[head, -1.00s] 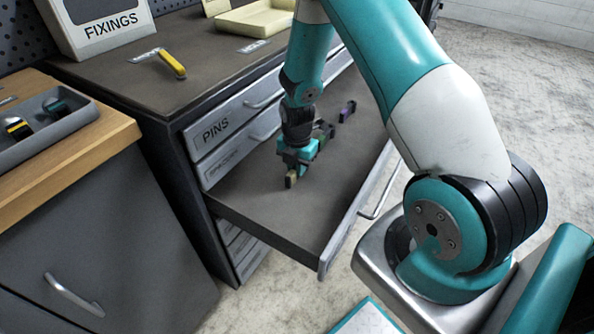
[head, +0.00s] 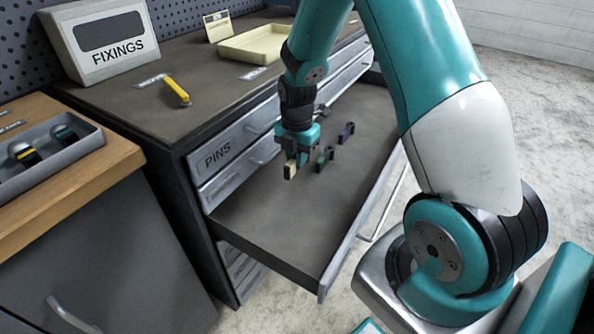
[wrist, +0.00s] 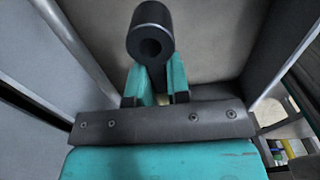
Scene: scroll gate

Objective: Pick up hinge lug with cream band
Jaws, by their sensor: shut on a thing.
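My gripper (head: 296,158) is shut on the hinge lug with the cream band (head: 289,171) and holds it above the open drawer (head: 262,225). In the wrist view the lug's dark round barrel with its bore (wrist: 150,38) sticks up beyond the teal fingers of my gripper (wrist: 156,88). Only a small pale patch of the band shows between the fingers there. A lug with a green band (head: 325,158) and a lug with a purple band (head: 346,132) lie on the drawer floor, to the right of my gripper and apart from it.
The cabinet top holds a FIXINGS box (head: 103,45), a yellow-handled tool (head: 178,92) and a pale yellow tray (head: 262,44). A grey tray (head: 62,160) with two banded pieces is on the wooden bench at left. The drawer floor toward its front is clear.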

